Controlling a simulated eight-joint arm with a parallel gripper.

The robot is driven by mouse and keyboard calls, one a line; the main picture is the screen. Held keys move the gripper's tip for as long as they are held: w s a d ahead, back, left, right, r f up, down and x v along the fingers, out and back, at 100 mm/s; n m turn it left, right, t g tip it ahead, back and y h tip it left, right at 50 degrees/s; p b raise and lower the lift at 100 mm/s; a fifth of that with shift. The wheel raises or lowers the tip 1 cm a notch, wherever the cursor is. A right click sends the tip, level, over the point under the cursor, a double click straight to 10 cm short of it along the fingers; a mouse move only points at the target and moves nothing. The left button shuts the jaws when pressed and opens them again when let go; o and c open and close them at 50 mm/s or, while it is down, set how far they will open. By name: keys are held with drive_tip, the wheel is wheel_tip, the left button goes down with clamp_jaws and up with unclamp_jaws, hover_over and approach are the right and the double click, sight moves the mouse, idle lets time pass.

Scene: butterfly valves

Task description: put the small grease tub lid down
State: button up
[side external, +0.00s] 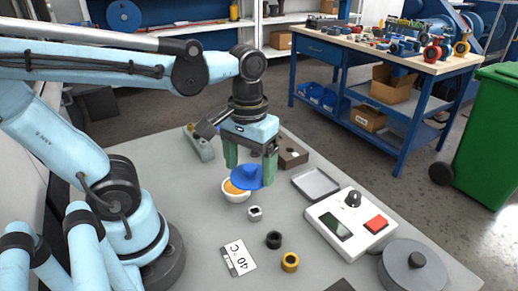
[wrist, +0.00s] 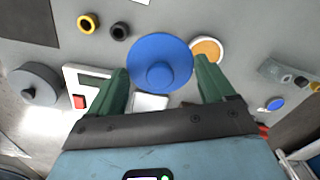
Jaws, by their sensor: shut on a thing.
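The small grease tub lid (side external: 246,177) is a blue disc with a raised round knob. In the wrist view the lid (wrist: 158,50) lies between the two green fingers. My gripper (side external: 250,172) is shut on it at its opposite edges and holds it above the table. The open white tub with orange grease (side external: 235,190) stands on the table; in the side view the lid covers part of it. In the wrist view the tub (wrist: 207,48) shows just right of the lid, partly behind it. The exact height of the lid is hard to tell.
A white box with a red button (side external: 350,222), a shallow metal tray (side external: 316,184) and a grey knobbed disc (side external: 411,267) stand to the right. A metal nut (side external: 255,213), a black ring (side external: 274,240), a yellow ring (side external: 290,262) and a "40 °C" card (side external: 238,258) lie in front.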

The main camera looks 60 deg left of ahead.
drive_tip(key=w+a+f+n, duration=0.2)
drive_tip(key=a+n, duration=0.5)
drive_tip(key=a, duration=0.1)
hover_over(221, 173)
wheel_tip(221, 173, down, 7)
drive_tip(key=shift+f, duration=0.1)
drive_tip(key=shift+a+f, duration=0.1)
drive_tip(key=shift+f, duration=1.95)
drive_tip(key=shift+f, duration=0.1)
drive_tip(key=o, duration=0.9)
drive_tip(key=shift+c, duration=0.2)
